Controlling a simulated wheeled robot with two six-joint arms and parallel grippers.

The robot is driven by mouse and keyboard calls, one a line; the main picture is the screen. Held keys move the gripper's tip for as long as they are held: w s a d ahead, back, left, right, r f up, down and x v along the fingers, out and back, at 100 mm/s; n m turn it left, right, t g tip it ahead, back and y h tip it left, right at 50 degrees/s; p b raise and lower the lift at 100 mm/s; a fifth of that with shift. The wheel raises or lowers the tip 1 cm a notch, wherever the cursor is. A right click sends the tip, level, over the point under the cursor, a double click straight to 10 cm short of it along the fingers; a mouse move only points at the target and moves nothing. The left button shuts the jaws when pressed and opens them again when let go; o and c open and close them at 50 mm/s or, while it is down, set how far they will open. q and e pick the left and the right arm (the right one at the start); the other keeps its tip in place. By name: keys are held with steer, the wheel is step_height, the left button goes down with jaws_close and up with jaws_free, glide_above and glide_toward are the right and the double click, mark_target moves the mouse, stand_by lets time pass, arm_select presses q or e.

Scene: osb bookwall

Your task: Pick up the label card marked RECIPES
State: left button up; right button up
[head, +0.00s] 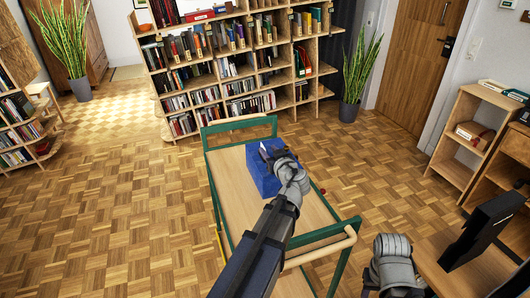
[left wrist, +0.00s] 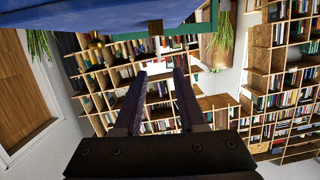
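I cannot make out a label card marked RECIPES in either view. A small white piece (head: 263,147) shows at the left gripper's tip in the head view, too small to identify. My left gripper (head: 272,152) is over the blue box (head: 262,181) on the trolley. In the left wrist view its two fingers (left wrist: 158,82) stand apart with nothing seen between them. The blue box (left wrist: 60,40) fills the top of that view. My right arm shows at the lower right of the head view, but its fingertips are not seen.
The green-framed trolley (head: 228,165) has a bare wooden top around the box. A tall bookshelf (head: 215,81) with many books stands behind it. A low wooden shelf (head: 455,175) is at the right. Parquet floor (head: 130,220) is clear at the left.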

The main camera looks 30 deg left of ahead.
arm_select(q)
steer(key=shift+f+b+x, duration=0.25)
steer(key=shift+b+x, duration=0.25)
steer(key=shift+x, duration=1.15)
steer(key=shift+f+b+x, duration=0.2)
steer(key=shift+b+x, duration=0.25)
steer(key=shift+x, duration=1.15)
steer(key=shift+s+d, duration=0.1)
steer(key=shift+d, duration=0.05)
jaws_close()
